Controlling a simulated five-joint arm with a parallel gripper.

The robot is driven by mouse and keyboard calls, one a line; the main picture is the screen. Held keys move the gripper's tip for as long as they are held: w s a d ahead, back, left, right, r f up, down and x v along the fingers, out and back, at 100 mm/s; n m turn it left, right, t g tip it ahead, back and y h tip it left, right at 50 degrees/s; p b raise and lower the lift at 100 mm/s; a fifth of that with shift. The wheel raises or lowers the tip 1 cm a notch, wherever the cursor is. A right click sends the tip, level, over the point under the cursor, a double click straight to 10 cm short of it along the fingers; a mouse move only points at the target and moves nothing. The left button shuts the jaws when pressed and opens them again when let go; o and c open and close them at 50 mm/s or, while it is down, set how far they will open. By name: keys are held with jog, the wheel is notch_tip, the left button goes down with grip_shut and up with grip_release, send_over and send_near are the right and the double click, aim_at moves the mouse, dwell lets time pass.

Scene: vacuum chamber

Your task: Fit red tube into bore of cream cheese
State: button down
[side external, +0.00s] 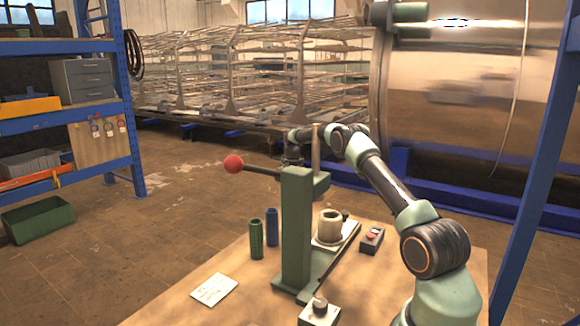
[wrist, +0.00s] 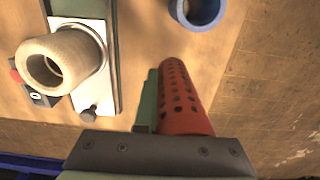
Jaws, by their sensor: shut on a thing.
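The perforated red tube (wrist: 182,95) is held in my gripper (wrist: 165,110) in the wrist view. A green finger shows along its left side; the other finger is hidden. The cream ring-shaped piece (wrist: 62,60), with an open round bore, sits on a pale plate to the left, apart from the tube. In the side view the cream piece (side external: 330,227) stands upright on its plate behind the green press column. My gripper's end is largely hidden behind that column there, and I cannot make out the red tube.
The green press column (side external: 296,230) with a red-knobbed lever (side external: 233,164) rises beside the cream piece. A green tube (side external: 256,240) and a blue tube (side external: 271,227) stand left of it. A button box (side external: 371,240) and a white card (side external: 214,289) lie on the table.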

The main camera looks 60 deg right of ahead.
notch_tip(320, 180, up, 12)
jog(key=shift+r, duration=0.2)
jog(key=a+r+n, duration=0.3)
jog(key=a+n, duration=0.3)
jog(key=a, duration=0.5)
jog(key=a+r+n, duration=0.4)
jog(key=a+n, duration=0.2)
jog(key=a, duration=0.6)
jog(key=a+r+n, duration=0.3)
jog(key=a+n, duration=0.2)
jog(key=a, duration=0.6)
jog(key=shift+s+a+r+n, duration=0.15)
jog(key=shift+s+r+n, duration=0.15)
jog(key=shift+s+n, duration=0.1)
